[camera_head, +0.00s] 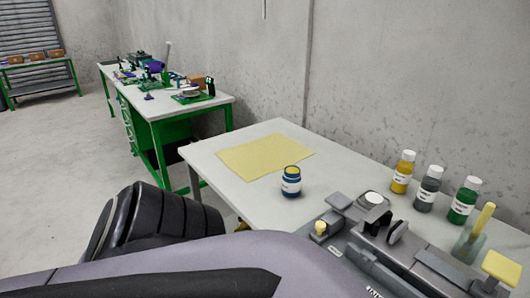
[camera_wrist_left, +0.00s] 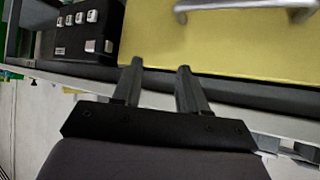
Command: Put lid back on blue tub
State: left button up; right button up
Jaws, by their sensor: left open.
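A small blue tub (camera_head: 291,185) with a white label stands upright on the white table, just off the corner of a yellow sheet. Its top is yellow inside a blue rim; I cannot tell whether that is a lid or the contents. I cannot pick out a separate lid with certainty. A pale round disc (camera_head: 374,197) lies on grey equipment to the right of the tub. In the left wrist view my left gripper (camera_wrist_left: 160,68) is open, its two fingers apart with nothing between them. My right gripper is not in view.
The yellow sheet (camera_head: 264,150) lies on the white table (camera_head: 225,178). Yellow (camera_head: 402,173), grey (camera_head: 427,190) and green (camera_head: 463,201) bottles stand along the wall. Grey equipment (camera_head: 355,240) crowds the near right. A black box with silver knobs (camera_wrist_left: 85,30) shows in the wrist view.

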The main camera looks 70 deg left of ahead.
aim_at(292, 178)
jog(key=u, duration=2.05)
